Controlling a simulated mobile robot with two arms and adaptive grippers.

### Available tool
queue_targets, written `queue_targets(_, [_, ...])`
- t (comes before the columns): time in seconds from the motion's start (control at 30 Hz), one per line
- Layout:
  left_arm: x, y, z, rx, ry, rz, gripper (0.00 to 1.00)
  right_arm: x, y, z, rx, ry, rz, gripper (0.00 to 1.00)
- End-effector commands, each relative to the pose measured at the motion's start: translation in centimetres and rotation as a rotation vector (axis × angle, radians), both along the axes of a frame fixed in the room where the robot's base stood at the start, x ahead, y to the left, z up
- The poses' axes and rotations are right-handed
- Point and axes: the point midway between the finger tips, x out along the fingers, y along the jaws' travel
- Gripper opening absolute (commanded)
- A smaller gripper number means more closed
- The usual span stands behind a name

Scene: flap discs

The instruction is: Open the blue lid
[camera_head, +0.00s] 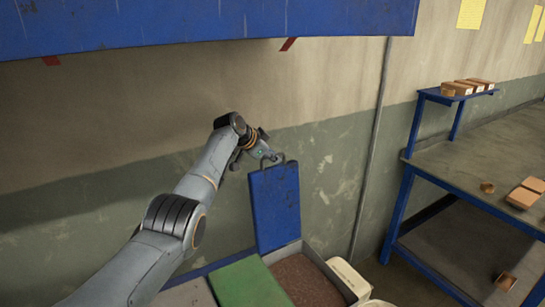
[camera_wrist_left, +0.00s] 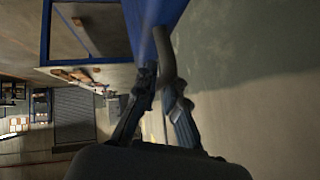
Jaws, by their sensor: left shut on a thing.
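The blue lid (camera_head: 275,208) stands raised, close to upright, at the back of an open bin (camera_head: 303,279) filled with brown grains. A dark curved handle sits at the lid's top edge; it also shows in the left wrist view (camera_wrist_left: 163,52). My left gripper (camera_head: 272,158) is at this handle, with its fingers (camera_wrist_left: 163,97) closed around it. In the left wrist view part of the blue lid (camera_wrist_left: 150,12) shows at the top. My right gripper is not in view.
A green lid (camera_head: 248,284) lies beside the open bin on its left. A white container (camera_head: 349,278) stands to its right. A blue-framed workbench (camera_head: 470,165) with small boxes is at the right. A blue overhead panel (camera_head: 200,22) spans the top left. The wall is close behind the lid.

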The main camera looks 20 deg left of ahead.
Motion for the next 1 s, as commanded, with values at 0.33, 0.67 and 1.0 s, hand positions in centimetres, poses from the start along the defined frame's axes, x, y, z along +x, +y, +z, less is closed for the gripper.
queue_targets(0.33, [0.0, 0.0, -0.1, 0.001, 0.002, 0.000, 0.34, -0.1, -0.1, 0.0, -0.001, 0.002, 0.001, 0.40])
queue_targets(0.67, [-0.5, 0.3, 0.5, 0.000, -0.001, 0.000, 0.34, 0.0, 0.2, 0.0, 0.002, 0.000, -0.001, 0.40])
queue_targets(1.0, [-3.8, 1.6, 3.7, 0.002, -0.002, 0.001, 0.34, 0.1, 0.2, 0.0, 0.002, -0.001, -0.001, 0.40])
